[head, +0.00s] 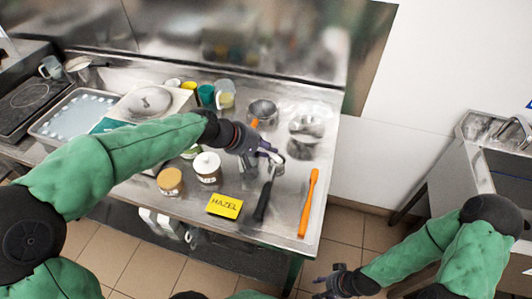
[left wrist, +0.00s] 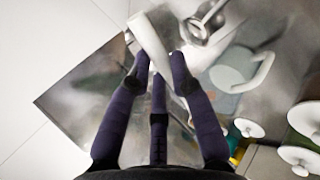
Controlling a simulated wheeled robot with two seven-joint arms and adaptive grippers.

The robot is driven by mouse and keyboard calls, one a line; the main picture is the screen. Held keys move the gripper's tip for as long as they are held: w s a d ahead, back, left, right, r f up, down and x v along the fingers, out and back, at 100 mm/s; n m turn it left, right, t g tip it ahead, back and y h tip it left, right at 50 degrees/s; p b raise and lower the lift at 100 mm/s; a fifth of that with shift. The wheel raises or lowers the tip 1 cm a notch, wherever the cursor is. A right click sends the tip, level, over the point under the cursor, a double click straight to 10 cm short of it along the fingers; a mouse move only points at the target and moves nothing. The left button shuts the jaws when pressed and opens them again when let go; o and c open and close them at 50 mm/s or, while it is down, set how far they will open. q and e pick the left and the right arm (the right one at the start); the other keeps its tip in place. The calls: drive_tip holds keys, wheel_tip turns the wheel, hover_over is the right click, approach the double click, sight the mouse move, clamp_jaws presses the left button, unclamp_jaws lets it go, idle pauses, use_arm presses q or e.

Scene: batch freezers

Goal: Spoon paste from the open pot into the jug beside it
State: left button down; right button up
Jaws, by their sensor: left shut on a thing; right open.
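My left gripper (head: 268,152) is shut on a pale, narrow utensil, seen between its fingers in the left wrist view (left wrist: 150,45). It is above the right part of the steel bench; the utensil's far end is not clear. A clear jug (head: 225,93) with a yellowish lower part stands at the back of the bench, left of the gripper. A tan-topped pot (head: 170,180) stands at the front; I cannot tell whether its top is paste or a lid. A white-topped pot (head: 207,166) is beside it. My right gripper (head: 330,280) is open and empty, below the bench's front edge.
A yellow HAZEL card (head: 224,205), a black-handled tool (head: 264,196) and an orange spatula (head: 309,203) lie at the front. Steel bowls (head: 305,127) stand behind. A teal cup (head: 206,94), scale (head: 149,102) and tray (head: 72,117) stand left.

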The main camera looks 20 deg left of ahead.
use_arm(q)
drive_tip(key=shift+s+a+f+t+h+b, duration=0.1)
drive_tip(key=shift+t+h+b, duration=0.2)
drive_tip(key=shift+b, duration=1.6)
drive_tip(key=shift+s+a+f+t+h+b, duration=0.15)
drive_tip(key=shift+t+b, duration=0.3)
drive_tip(key=shift+b, duration=1.4)
drive_tip(key=shift+s+d+f+t+h+b, duration=0.15)
drive_tip(key=shift+t+b, duration=0.2)
drive_tip(key=shift+b, duration=1.55)
drive_tip(key=shift+s+a+t+h, duration=0.1)
drive_tip(key=shift+a+t+h, duration=0.05)
drive_tip(key=shift+t+h, duration=0.4)
drive_tip(key=shift+s+a+f+m+t+h, duration=0.15)
drive_tip(key=shift+f+t+h, duration=0.15)
drive_tip(key=shift+t, duration=0.35)
drive_tip(key=shift+d+f+m+t+h, duration=0.1)
drive_tip(key=shift+f+m+t+h, duration=0.1)
drive_tip(key=shift+t+h, duration=0.3)
drive_tip(key=shift+a, duration=0.15)
